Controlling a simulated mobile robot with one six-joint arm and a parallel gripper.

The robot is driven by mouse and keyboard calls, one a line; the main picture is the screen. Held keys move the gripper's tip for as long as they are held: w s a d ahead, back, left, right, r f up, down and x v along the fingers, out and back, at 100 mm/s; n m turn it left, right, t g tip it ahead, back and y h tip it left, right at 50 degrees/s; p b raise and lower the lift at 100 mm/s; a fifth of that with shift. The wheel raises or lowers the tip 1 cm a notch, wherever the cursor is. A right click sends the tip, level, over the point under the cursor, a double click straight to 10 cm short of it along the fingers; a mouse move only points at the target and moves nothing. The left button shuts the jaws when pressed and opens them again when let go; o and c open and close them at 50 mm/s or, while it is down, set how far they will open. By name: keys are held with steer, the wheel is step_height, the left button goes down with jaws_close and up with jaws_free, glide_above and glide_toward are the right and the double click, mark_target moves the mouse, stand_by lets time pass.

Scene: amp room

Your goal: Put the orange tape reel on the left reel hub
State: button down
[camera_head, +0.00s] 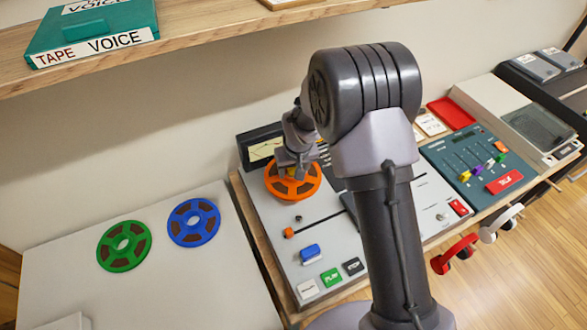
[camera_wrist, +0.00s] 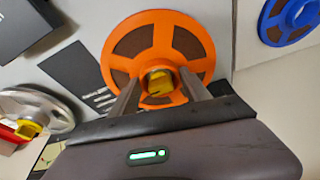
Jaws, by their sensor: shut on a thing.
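The orange tape reel (camera_head: 303,191) is over the left rear of the grey tape machine (camera_head: 310,229). My gripper (camera_head: 294,172) points down at its middle. In the wrist view, the two fingers (camera_wrist: 159,78) close on the raised centre ring of the orange reel (camera_wrist: 192,50). A yellow hub (camera_wrist: 160,82), seemingly the left reel hub, shows inside the ring's opening. I cannot tell whether the reel rests fully down on it. A grey-white reel (camera_wrist: 38,106) sits around another yellow hub (camera_wrist: 29,129) in the wrist view; my arm hides that area in the head view.
A green reel (camera_head: 124,246) and a blue reel (camera_head: 193,222) lie on the white surface to the left. A mixer (camera_head: 472,165) stands to the right. A wooden shelf (camera_head: 200,38) with a teal tape box (camera_head: 92,30) runs above. Red headphones (camera_head: 454,254) hang at the front edge.

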steer(key=shift+f+b, duration=0.65)
steer(key=shift+f, duration=0.15)
steer(key=shift+c, duration=2.1)
jaws_free()
steer(key=shift+r, duration=0.1)
steer(key=p+v, duration=0.4)
steer(key=v, duration=1.3)
steer(key=shift+r+p, duration=0.2)
steer(key=shift+p, duration=0.2)
steer(key=shift+w, duration=0.1)
steer(key=s+d+r+m+t+b, duration=0.1)
steer(key=s+d+r+m+b, duration=0.3)
steer(key=s+r, duration=0.6)
steer(key=s+d+m+t+y+b, duration=0.1)
steer(key=s+d+m+b, duration=0.1)
steer(key=s, duration=1.4)
steer(key=shift+d+m+t+b, duration=0.15)
steer(key=shift+m+t+b, duration=0.15)
steer(key=shift+m+b, duration=0.15)
